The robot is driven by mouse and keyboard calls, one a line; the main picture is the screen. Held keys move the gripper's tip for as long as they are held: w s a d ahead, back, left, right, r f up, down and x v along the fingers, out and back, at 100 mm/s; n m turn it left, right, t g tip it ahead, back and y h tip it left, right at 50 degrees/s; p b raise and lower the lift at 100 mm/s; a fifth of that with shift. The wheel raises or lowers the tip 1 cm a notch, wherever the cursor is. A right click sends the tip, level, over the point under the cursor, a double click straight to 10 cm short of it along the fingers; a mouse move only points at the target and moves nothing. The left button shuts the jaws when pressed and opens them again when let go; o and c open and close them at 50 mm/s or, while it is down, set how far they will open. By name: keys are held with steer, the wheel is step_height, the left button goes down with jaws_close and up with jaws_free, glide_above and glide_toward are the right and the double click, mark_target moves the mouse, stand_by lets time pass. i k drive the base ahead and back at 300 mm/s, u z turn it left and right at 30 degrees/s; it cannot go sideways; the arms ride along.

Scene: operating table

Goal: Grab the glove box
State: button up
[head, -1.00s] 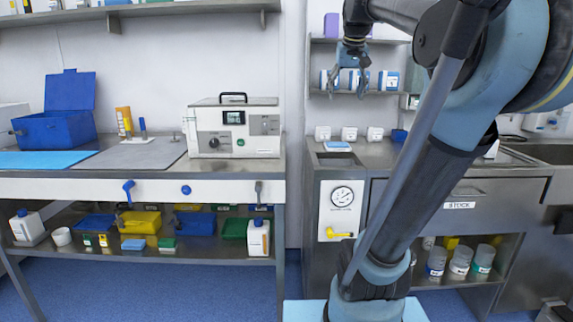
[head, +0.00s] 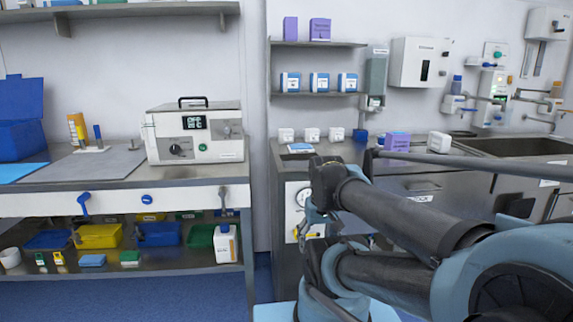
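A purple box (head: 397,140), which looks like a glove box, sits on the steel counter right of the small white containers. Two more purple boxes stand on the upper wall shelf, a left one (head: 290,29) and a right one (head: 320,29). I cannot read their labels. My gripper (head: 310,222) hangs low in front of the steel cabinet, below and left of the purple box on the counter and apart from it. My arm links partly cover the gripper, and its fingers are too unclear to tell open from shut.
Blue-and-white boxes (head: 319,82) stand on the lower wall shelf. Small white containers (head: 312,135) and a white box (head: 439,142) are on the steel counter, with a sink (head: 515,147) to the right. A white device (head: 194,133) stands on the left bench.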

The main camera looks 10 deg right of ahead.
mark_target(399, 141)
steer(key=k, duration=1.3)
steer(key=z, duration=0.35)
steer(key=i, duration=0.6)
steer(key=z, duration=0.65)
steer(key=i, duration=0.9)
steer(key=z, duration=0.15)
